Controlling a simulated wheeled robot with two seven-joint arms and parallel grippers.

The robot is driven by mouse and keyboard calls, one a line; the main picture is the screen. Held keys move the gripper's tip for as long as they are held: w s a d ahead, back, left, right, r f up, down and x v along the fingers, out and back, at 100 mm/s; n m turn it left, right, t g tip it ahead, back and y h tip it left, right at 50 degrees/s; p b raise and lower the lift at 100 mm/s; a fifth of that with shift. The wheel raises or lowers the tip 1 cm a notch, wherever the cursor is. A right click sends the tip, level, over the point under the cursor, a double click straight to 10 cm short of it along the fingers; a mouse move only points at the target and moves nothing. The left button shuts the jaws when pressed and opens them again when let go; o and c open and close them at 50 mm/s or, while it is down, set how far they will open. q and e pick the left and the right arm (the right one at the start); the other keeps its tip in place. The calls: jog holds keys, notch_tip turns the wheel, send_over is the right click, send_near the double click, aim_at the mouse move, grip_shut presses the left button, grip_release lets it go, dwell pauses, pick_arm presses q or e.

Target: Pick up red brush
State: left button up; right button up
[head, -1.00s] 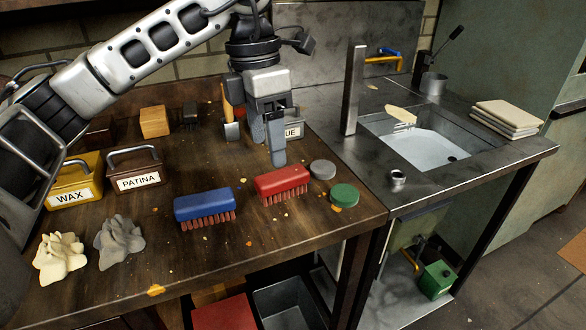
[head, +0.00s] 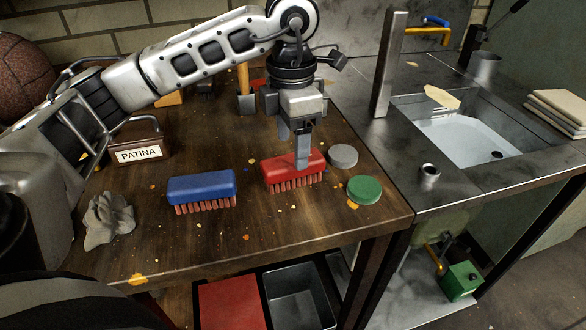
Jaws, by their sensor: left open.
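The red brush (head: 280,172) lies bristles down on the wooden workbench, near its front right part. My left gripper (head: 294,150) points down from above at the brush, with its fingers apart. The nearer finger overlaps the right part of the brush's red top in the head view. The other finger is behind it and partly hidden. I cannot tell whether a finger touches the brush. My right gripper is not in view.
A blue brush (head: 202,186) lies left of the red one. A green lid (head: 364,190) and a grey lid (head: 343,156) lie close on the right. A PATINA box (head: 139,153) and a grey crumpled cloth (head: 109,219) are at left. A sink (head: 455,135) is at right.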

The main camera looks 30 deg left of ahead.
aim_at(291, 159)
pick_arm(q)
jog(key=f, duration=0.4)
jog(key=shift+s+f, duration=0.25)
jog(key=shift+f, duration=0.15)
jog(key=c, duration=1.1)
jog(key=shift+r, duration=0.1)
